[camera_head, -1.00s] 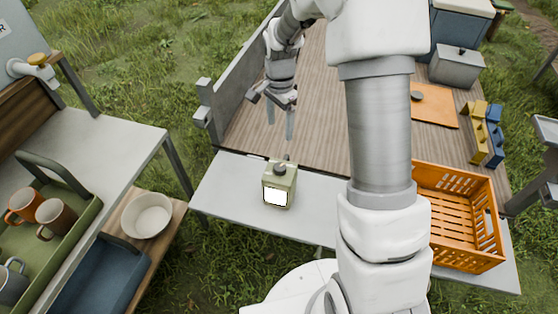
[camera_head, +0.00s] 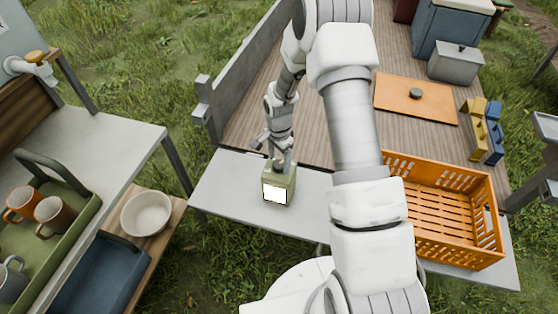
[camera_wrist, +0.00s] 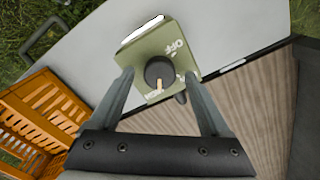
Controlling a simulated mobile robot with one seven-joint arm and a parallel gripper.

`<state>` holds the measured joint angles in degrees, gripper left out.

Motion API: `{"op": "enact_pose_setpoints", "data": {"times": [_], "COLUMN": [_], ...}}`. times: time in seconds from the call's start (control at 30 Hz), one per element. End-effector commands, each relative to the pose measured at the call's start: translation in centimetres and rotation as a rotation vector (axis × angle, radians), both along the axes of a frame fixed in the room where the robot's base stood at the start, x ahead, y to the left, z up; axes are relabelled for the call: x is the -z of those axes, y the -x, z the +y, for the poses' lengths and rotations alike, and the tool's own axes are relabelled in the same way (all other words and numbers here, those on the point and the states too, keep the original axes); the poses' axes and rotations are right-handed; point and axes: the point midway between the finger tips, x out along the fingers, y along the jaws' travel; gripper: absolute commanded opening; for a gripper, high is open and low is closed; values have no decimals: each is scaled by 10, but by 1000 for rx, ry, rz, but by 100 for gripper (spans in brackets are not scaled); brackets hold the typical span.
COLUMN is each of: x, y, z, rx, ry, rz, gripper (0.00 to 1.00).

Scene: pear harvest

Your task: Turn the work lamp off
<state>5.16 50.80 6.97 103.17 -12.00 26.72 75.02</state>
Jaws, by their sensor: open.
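The work lamp is a small olive-green box (camera_head: 278,184) standing on the grey tailgate shelf, with a bright white lit panel on its front. It also shows in the wrist view (camera_wrist: 168,52), with a dark round knob (camera_wrist: 160,72) on top and the word OFF printed beside the knob. A pale pointer mark on the knob points away from OFF, toward lettering partly hidden near my gripper. My gripper (camera_wrist: 164,92) is open above the lamp, its two fingers on either side of the knob. I cannot tell whether they touch it. In the head view my gripper (camera_head: 280,156) hangs over the lamp's top.
An orange crate (camera_head: 452,210) stands to the right on the same shelf (camera_head: 225,190). The wooden truck bed (camera_head: 340,90) behind carries an orange board (camera_head: 416,98) and a grey box (camera_head: 455,62). At left is a table with a green tray (camera_head: 75,222) of mugs.

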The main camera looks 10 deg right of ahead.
Motion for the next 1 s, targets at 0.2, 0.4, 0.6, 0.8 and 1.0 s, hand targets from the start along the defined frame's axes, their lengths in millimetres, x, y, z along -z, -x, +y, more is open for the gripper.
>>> {"op": "enact_pose_setpoints", "data": {"times": [0.2, 0.4, 0.6, 0.8, 1.0], "x": [6, 5, 5, 5, 5], "y": [0, 0, 0, 0, 0], "z": [0, 0, 0, 0, 0], "rx": [0, 0, 0, 0, -6], "ry": [0, 0, 0, 0, 0], "rz": [0, 0, 0, 0, 0], "gripper": [81, 75, 39, 3, 0]}}
